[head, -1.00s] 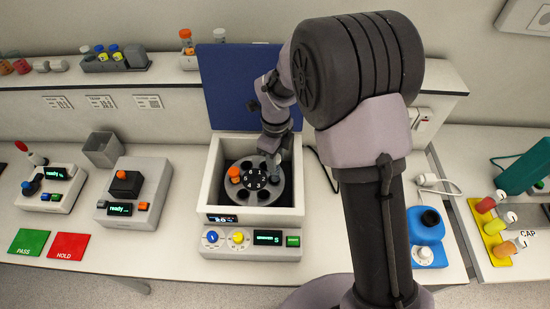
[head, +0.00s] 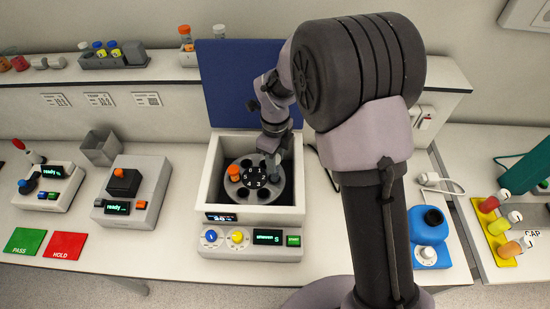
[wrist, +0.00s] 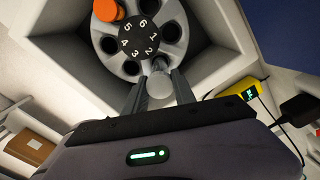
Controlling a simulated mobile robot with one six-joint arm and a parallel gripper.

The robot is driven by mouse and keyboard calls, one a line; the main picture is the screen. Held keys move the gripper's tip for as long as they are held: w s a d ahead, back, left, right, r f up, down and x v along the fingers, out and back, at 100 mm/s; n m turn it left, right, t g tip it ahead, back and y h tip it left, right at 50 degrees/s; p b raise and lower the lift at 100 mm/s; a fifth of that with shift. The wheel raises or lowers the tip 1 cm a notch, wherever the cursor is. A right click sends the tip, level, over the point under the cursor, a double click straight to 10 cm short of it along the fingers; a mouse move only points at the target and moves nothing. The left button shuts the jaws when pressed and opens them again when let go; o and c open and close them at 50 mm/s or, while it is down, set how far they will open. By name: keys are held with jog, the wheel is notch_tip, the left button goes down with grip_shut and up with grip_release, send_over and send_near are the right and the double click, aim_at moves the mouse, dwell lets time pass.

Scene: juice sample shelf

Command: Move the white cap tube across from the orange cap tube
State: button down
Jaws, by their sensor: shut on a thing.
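My gripper (wrist: 157,88) is shut on the white cap tube (wrist: 160,86), whose pale round cap shows between the fingers in the wrist view. The tube is by the position marked 2. I cannot tell how far it sits in the hole. The orange cap tube (head: 234,172) stands in the rotor by the 5, on the opposite side; its cap also shows in the wrist view (wrist: 107,10).
The white centrifuge walls (head: 208,178) surround the rotor closely, and the blue lid (head: 240,80) stands open behind. Other rotor holes look empty. A yellow device (wrist: 240,95) and a blue device (head: 430,226) lie to the right.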

jog(key=shift+f+b, duration=3.1)
jog(key=shift+b, duration=0.2)
jog(key=c, duration=0.9)
grip_release()
jog(key=shift+c, duration=0.2)
notch_tip(320, 180, up, 18)
jog(key=f+p, duration=0.1)
jog(key=p, duration=0.2)
jog(key=s+d+f+n+t+b, duration=0.2)
jog(key=s+d+n+b, duration=0.1)
jog(key=s+n+b, duration=0.2)
jog(key=s+d+f+n+t+y+b, duration=0.1)
jog(key=s+d+f+n+t+b, duration=0.1)
jog(key=s+n+b, duration=0.3)
jog(key=s+d+f+n+t+y+b, duration=0.1)
jog(key=s+d+f+n+b, duration=0.2)
jog(key=s+n, duration=0.6)
jog(key=s+d+b, duration=0.2)
jog(key=s+b, duration=0.1)
jog(key=s, duration=0.1)
jog(key=shift+f+t, duration=0.2)
jog(key=shift+t, duration=0.2)
